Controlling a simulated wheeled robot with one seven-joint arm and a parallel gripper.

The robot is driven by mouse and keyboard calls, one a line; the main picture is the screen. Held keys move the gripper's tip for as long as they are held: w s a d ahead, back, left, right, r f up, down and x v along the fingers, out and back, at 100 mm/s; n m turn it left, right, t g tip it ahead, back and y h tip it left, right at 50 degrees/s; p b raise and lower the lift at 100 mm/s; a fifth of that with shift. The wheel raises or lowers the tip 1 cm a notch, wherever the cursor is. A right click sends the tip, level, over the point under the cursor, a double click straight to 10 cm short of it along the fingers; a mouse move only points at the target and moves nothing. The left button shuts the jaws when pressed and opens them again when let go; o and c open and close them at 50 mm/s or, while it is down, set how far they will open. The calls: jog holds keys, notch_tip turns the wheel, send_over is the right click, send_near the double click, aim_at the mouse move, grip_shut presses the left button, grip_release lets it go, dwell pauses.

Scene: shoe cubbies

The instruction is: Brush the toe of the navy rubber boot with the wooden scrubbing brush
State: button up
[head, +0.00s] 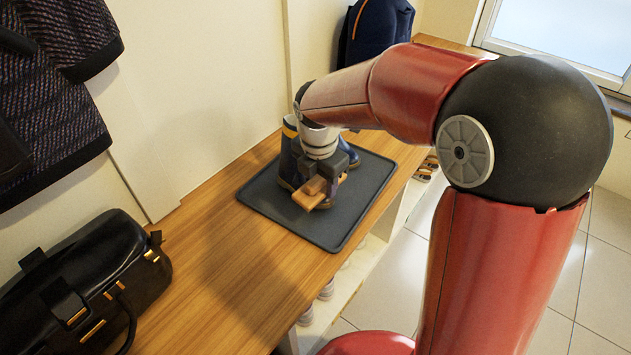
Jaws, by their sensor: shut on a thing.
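A navy rubber boot (288,158) with a yellow band at its top stands upright on a dark grey tray (264,210) on the wooden bench top. My gripper (326,180) is shut on the wooden scrubbing brush (310,194), in front of the boot and over the tray. The gripper and wrist hide much of the boot. I cannot tell whether the brush touches it. A bit of dark blue footwear shows behind my wrist.
A black leather bag (85,280) sits on the bench (215,250) at the lower left. Dark patterned coats (45,110) hang at the upper left. A navy backpack (378,28) is at the back. Shoes sit in cubbies below. Bare bench lies between bag and tray.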

jog(key=shift+w+d+f+p, duration=0.15)
jog(key=shift+w+d+p, duration=0.15)
jog(key=shift+w+d, duration=0.15)
jog(key=shift+w+d+f+p, duration=0.15)
jog(key=shift+w+d+p, duration=0.15)
jog(key=shift+d, duration=0.25)
jog(key=shift+s+a+r, duration=0.2)
jog(key=shift+s+a, duration=0.55)
jog(key=shift+a, duration=0.15)
jog(key=shift+s+a, duration=0.8)
jog(key=shift+s, duration=0.05)
jog(key=shift+w+d+f+p, duration=0.15)
jog(key=shift+w+d+p, duration=0.2)
jog(key=shift+w+d, duration=0.5)
jog(key=shift+w+d+f+p, duration=0.15)
jog(key=shift+w+d+p, duration=0.2)
jog(key=shift+w+d, duration=0.5)
jog(key=shift+s+a+f, duration=0.15)
jog(key=shift+s+a, duration=0.7)
jog(key=shift+s+a+f, duration=0.1)
jog(key=shift+s+a, duration=0.75)
jog(key=shift+w+d, duration=0.7)
jog(key=shift+w+d+f, duration=0.1)
jog(key=shift+d+f, duration=0.05)
jog(key=shift+f, duration=0.05)
